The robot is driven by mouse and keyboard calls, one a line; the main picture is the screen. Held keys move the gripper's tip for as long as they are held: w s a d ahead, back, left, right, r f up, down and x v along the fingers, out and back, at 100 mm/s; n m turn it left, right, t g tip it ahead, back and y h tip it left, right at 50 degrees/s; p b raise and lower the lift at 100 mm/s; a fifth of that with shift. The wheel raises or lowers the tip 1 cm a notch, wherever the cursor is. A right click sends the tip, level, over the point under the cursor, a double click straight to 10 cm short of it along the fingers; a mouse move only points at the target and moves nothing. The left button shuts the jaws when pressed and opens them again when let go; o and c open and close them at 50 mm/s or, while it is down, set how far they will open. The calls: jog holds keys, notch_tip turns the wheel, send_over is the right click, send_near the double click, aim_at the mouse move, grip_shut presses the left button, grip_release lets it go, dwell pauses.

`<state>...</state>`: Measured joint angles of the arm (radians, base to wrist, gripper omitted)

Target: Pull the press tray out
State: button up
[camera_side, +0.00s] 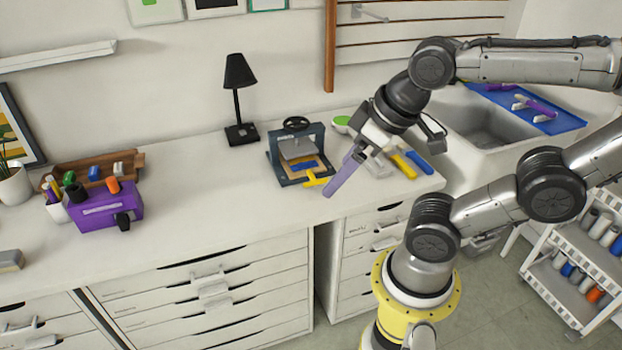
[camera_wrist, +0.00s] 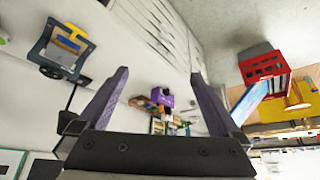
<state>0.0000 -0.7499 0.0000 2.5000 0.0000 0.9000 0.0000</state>
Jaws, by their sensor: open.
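The press (camera_side: 297,146) is a dark blue-grey frame with a round black wheel on top, standing on the white counter. Its tray, with a tan surface and a blue piece (camera_side: 304,164) on it, sits in the press base. A yellow handle (camera_side: 318,179) sticks out at the tray's front; it also shows in the wrist view (camera_wrist: 75,31). My gripper (camera_side: 336,184) has purple fingers, and they are apart and empty in the wrist view (camera_wrist: 160,76). In the side view it appears just right of the handle, apparently not around it; its height above the counter is unclear.
A black lamp (camera_side: 239,100) stands left of the press. Yellow and blue tools (camera_side: 410,162) lie to the right, near the sink (camera_side: 490,122). A purple caddy (camera_side: 106,207) is at the far left. The counter between caddy and press is clear.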

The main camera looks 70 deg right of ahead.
jog(key=c, duration=0.4)
jog(key=shift+w+n, duration=0.1)
jog(key=shift+n, duration=0.6)
jog(key=shift+c, duration=1.2)
jog(key=shift+w+r+n, duration=0.2)
jog(key=shift+w+n, duration=0.05)
jog(key=shift+n, duration=0.55)
jog(key=shift+c, duration=0.8)
jog(key=w+d+r+n+t+h, duration=0.2)
jog(key=w+d+n, duration=0.3)
jog(key=w+n, duration=0.95)
jog(key=n+g+h, duration=0.1)
jog(key=n+g, duration=0.3)
jog(key=n, duration=0.6)
send_over(313, 177)
jog(key=s+a, duration=0.2)
jog(key=shift+f, duration=13.3)
jog(key=shift+m, duration=0.25)
jog(key=shift+s+x, duration=0.2)
jog(key=shift+x, duration=2.45)
